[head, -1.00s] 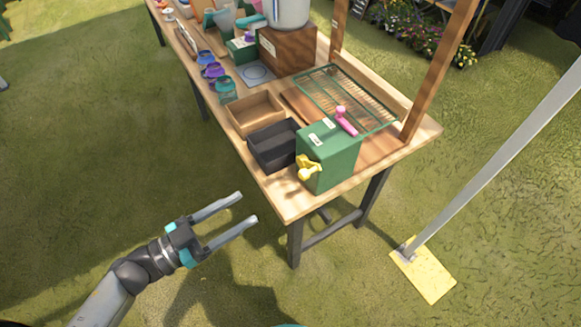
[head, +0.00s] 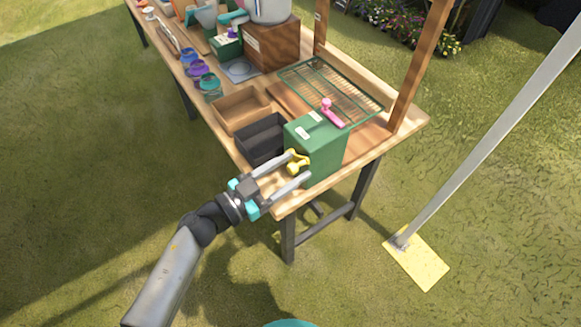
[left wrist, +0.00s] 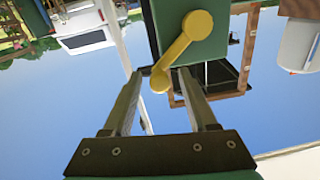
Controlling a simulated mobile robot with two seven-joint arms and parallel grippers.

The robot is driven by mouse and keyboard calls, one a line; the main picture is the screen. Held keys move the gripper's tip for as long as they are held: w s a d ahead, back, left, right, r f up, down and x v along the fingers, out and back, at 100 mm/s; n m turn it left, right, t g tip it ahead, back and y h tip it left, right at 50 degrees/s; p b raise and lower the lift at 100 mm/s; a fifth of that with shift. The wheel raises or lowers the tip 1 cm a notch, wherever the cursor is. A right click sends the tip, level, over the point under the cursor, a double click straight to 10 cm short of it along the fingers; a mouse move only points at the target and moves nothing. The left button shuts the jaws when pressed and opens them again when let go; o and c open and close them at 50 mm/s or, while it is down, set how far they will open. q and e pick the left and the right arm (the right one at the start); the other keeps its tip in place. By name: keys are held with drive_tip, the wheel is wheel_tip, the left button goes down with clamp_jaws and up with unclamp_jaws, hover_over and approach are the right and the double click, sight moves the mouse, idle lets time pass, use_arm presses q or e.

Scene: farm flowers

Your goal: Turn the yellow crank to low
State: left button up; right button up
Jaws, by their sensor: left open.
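The yellow crank (head: 297,161) is on the side face of a green box (head: 322,152) at the near corner of the table. In the left wrist view the crank (left wrist: 184,42) runs slanting, from a round end at upper right to a knob at lower left. My left gripper (head: 296,165) is open, with its two fingers reaching to either side of the crank. In the left wrist view the knob lies between the fingertips (left wrist: 162,73), and I cannot tell whether they touch it. Labels on the box are too small to read. My right gripper is not in view.
A pink handle (head: 331,114) sits on top of the green box. A black tray (head: 262,139) and a wooden tray (head: 240,107) stand beside it, with a green wire rack (head: 335,88) behind. A grey pole on a yellow plate (head: 418,263) stands at right.

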use_arm(q)
drive_tip(key=shift+d, duration=0.1)
drive_tip(key=shift+c, duration=0.2)
clamp_jaws()
drive_tip(key=shift+w, duration=0.1)
idle(1.1)
